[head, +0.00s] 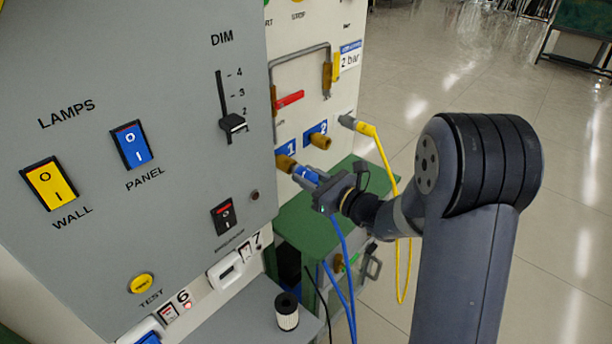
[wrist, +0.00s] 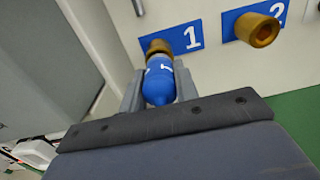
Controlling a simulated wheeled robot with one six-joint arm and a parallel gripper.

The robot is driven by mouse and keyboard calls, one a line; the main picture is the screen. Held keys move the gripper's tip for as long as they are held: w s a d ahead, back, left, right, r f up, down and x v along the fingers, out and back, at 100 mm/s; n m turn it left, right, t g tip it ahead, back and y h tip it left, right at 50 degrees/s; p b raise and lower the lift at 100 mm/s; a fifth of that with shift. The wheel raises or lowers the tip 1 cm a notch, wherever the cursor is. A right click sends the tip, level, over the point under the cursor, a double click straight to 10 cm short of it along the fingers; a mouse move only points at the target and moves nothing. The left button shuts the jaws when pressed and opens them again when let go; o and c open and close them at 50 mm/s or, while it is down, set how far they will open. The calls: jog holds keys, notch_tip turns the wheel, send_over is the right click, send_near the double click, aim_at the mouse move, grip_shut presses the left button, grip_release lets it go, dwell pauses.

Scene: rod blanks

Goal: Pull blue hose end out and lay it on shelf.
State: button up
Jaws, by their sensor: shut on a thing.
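The blue hose end (wrist: 158,82) is between the fingers of my gripper (wrist: 158,90), which is shut on it. Its front is at the brass port 1 (wrist: 158,48) on the cream panel; I cannot tell whether it is still seated inside. In the head view the hose end (head: 306,174) shows beside the brass port 1 (head: 285,163), with my gripper (head: 318,183) around it. The blue hose (head: 342,262) hangs down below my gripper. The green shelf (head: 310,219) lies below the ports, partly hidden by my arm.
A brass port 2 (head: 320,140) is empty. A yellow hose (head: 385,160) with a grey end hangs from the panel's right side. A black-and-white cylinder (head: 287,312) stands on a grey ledge (head: 240,318). The grey switch panel (head: 150,180) is close on the left. Open floor lies right.

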jog(key=shift+b+v, duration=0.3)
jog(key=shift+v, duration=1.85)
jog(key=shift+v, duration=2.9)
